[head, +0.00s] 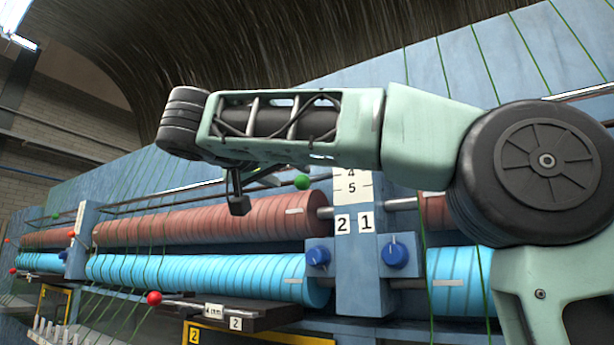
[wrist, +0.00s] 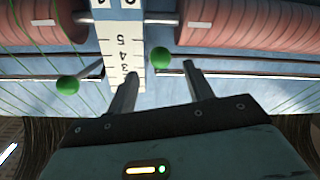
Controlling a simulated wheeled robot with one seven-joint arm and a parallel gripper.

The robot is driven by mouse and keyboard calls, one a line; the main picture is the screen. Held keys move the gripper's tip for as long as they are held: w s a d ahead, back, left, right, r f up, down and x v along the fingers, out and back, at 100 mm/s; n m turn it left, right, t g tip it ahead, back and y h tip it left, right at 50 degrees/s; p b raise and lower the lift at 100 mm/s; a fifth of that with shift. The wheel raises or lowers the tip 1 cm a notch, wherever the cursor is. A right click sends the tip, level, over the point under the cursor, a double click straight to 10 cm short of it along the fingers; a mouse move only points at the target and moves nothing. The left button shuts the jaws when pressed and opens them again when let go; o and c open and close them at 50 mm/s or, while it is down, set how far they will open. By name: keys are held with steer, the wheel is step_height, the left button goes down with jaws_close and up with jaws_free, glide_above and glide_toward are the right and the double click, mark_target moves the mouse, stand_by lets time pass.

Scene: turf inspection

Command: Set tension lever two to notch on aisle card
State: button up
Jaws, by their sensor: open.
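A green lever knob (head: 302,182) sits left of the white number scale (head: 352,186) on the blue post, above the label 2 (head: 343,224); label 1 (head: 366,222) is beside it. The wrist view is upside down to this. There the scale (wrist: 124,50) reads 3, 4, 5 and the same knob (wrist: 160,57) sits beside it near the 4; its exact notch is unclear. Another green knob (wrist: 67,85) is across the scale. My gripper (head: 248,196) is open; in the wrist view its fingertips (wrist: 161,71) flank the first knob, without clear contact.
Red-brown rollers (head: 210,220) and cyan rollers (head: 200,276) run along the machine, crossed by green strands. Blue dials (head: 396,255) are on the post. A dark ledge (head: 265,314) carries small cards, with a red ball (head: 154,298) nearby. A yellow-framed card (head: 194,336) is cut off below.

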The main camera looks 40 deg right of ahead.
mark_target(299, 178)
steer(key=p+x, duration=0.2)
steer(key=x, duration=0.5)
steer(key=shift+d+r+p, duration=0.15)
steer(key=shift+d+p, duration=0.05)
steer(key=shift+p, duration=0.2)
steer(key=shift+w+d, duration=0.3)
steer(key=shift+d, duration=0.2)
